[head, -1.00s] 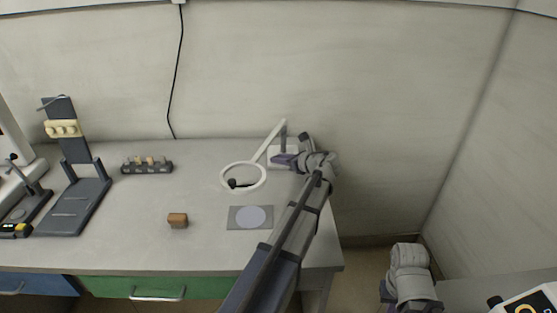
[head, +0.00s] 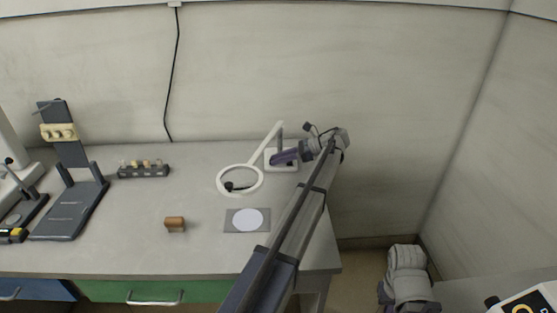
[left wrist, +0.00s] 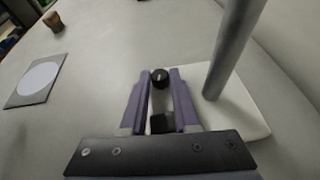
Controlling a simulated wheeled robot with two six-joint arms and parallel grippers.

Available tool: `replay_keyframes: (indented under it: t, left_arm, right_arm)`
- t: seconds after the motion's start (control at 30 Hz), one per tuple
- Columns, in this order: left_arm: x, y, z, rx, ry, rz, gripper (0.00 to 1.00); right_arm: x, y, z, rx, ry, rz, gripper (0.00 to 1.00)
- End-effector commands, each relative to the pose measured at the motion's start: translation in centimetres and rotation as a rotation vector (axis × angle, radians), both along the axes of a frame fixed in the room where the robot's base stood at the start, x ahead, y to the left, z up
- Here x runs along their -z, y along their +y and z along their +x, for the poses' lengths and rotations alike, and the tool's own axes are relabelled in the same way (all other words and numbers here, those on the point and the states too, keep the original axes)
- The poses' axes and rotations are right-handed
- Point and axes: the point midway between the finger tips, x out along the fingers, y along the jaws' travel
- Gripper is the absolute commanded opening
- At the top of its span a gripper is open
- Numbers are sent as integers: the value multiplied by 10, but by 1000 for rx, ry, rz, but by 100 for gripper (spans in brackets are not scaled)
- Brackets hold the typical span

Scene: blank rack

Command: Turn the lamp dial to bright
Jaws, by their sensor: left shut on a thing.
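The lamp is a white ring (head: 240,180) on a slanting arm, standing on a pale square base (head: 292,165) at the table's right. The base and grey post also show in the left wrist view (left wrist: 232,112). The dial (left wrist: 160,76) is a small black knob with a white mark pointing roughly up the picture. My left gripper (head: 277,158) reaches to the base from the right. In the left wrist view its purple fingers (left wrist: 160,78) are shut on the dial, one on each side. My right gripper's fingers are not visible.
A grey mat with a bright white disc (head: 247,219) lies in front of the lamp. The wall is close behind the lamp.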

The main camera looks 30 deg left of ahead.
Motion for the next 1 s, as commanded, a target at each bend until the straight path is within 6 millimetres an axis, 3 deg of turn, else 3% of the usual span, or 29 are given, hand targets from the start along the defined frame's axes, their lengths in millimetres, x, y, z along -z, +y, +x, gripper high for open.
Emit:
replay_keyframes:
  t: [0.67,0.7,0.93,1.0]
  left_arm:
    - [1,0,0,-53,0,-6,0]
    - [1,0,0,-53,0,-5,33]
    - [1,1,0,-53,0,-3,58]
    - [1,1,1,-53,0,-2,59]
  right_arm:
    - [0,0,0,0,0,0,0]
    - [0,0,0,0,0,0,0]
    - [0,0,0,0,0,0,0]
    - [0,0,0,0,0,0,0]
